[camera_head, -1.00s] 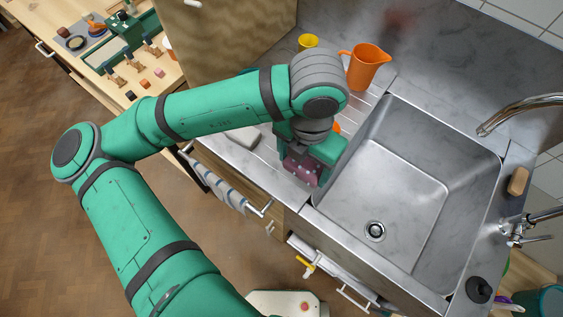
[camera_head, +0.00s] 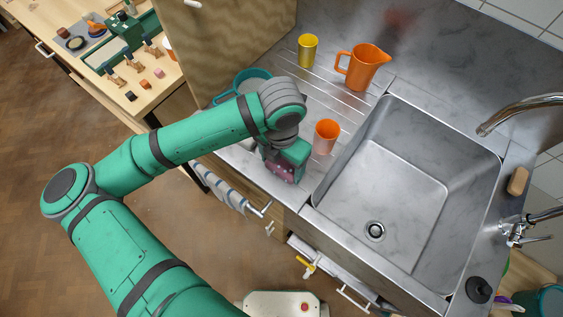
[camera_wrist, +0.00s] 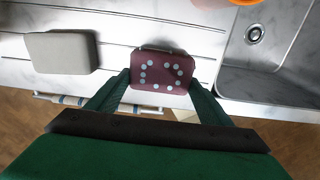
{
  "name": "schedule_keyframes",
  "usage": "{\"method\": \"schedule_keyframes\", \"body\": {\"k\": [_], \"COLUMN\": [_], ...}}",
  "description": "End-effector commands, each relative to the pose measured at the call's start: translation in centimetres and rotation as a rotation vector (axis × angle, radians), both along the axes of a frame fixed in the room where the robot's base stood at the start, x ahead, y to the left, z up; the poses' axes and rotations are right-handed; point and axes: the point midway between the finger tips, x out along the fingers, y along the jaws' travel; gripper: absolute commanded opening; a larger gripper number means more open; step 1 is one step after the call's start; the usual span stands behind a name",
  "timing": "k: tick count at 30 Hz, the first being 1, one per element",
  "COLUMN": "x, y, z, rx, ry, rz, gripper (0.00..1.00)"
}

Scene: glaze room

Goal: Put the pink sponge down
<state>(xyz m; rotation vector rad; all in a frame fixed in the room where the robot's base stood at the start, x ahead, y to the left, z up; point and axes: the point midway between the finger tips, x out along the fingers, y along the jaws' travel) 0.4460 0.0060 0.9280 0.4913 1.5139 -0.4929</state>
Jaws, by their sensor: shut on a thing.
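The pink sponge, a dark pink block with pale dots, is between the fingers of my gripper (camera_wrist: 161,84) in the wrist view (camera_wrist: 163,64). The fingers are shut on its two sides. In the head view the sponge (camera_head: 280,172) shows below my gripper (camera_head: 285,158), over the front strip of the counter left of the sink. I cannot tell whether its underside touches the counter. The upper part of the gripper is partly hidden by my wrist in the head view.
A pale grey block (camera_wrist: 62,52) lies left of the sponge. An orange cup (camera_head: 326,135) stands just right of my gripper, near the sink (camera_head: 400,185). A yellow cup (camera_head: 308,50), an orange jug (camera_head: 363,67) and a teal vessel (camera_head: 256,75) stand farther back on the drainer.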

Motion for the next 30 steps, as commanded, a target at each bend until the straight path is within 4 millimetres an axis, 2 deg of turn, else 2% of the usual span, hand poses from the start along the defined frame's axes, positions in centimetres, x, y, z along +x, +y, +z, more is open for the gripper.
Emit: {"method": "schedule_keyframes", "body": {"k": [8, 9, 11, 23, 26, 30], "x": [0.0, 0.0, 0.0, 0.1, 0.1, 0.1], "y": [0.1, 0.1, 0.1, 0.0, 0.0, 0.0], "z": [-0.2, -0.2, -0.2, 0.4, 1.5, 4.2], "rx": [0.000, 0.000, 0.001, 0.001, 0.001, 0.001], "ry": [0.000, 0.000, -0.001, -0.002, -0.002, -0.003], "rz": [0.002, 0.002, 0.002, -0.001, -0.001, 0.000], "gripper": [0.49, 0.78, 0.92, 0.92, 0.92, 0.92]}}
